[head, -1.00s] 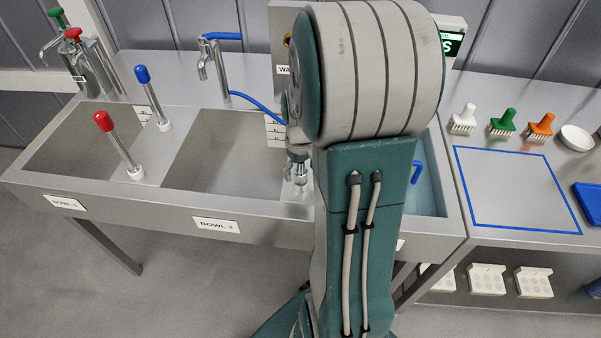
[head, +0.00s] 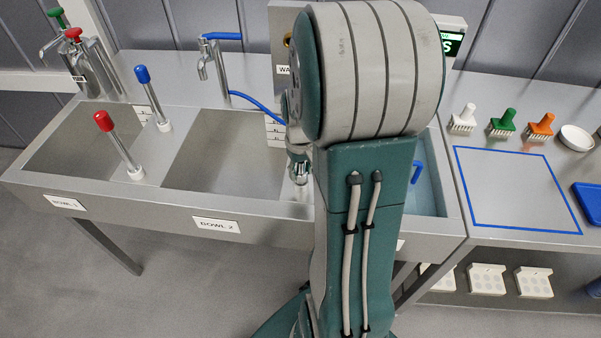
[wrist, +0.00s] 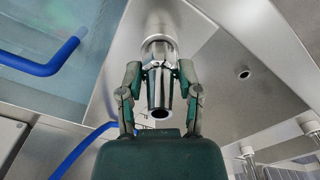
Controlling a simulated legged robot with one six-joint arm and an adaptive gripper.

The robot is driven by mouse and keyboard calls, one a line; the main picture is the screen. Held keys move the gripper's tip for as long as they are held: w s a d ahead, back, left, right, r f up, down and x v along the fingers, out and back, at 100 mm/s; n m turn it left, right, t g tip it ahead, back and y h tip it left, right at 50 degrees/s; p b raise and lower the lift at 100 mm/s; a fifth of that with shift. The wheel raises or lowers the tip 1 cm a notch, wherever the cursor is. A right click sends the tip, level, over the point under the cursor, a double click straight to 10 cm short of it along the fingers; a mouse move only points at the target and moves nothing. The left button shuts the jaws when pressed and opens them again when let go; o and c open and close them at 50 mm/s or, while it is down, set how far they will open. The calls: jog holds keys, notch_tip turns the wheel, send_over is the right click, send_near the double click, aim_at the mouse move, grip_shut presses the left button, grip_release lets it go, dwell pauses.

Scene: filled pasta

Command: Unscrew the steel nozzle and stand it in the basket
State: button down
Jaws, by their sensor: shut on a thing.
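The steel nozzle (wrist: 160,88) is a shiny tapered piece with a dark open end facing the wrist camera. My gripper (wrist: 158,80) is shut on it, one finger on each side. Behind the nozzle a steel collar and tube (wrist: 157,43) line up with it; I cannot tell whether they are still joined. In the head view my arm hides most of this spot; a small steel end (head: 300,172) shows beside my arm at the right of bowl 2. I cannot make out a basket for certain.
Bowl 2 (head: 222,150) looks empty. The right bowl holds water and a blue handle (head: 417,172). Standpipes with red (head: 103,121) and blue (head: 142,74) tops stand left. A blue hose (head: 255,106) runs behind my arm. A blue-outlined area (head: 512,190) lies clear on the right counter.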

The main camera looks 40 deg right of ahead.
jog(key=n, duration=0.3)
jog(key=shift+n, duration=0.3)
jog(key=n, duration=0.4)
jog(key=shift+s+n, duration=0.1)
jog(key=shift+n, duration=1.4)
jog(key=shift+n, duration=0.5)
jog(key=n, duration=1)
jog(key=shift+n, duration=0.3)
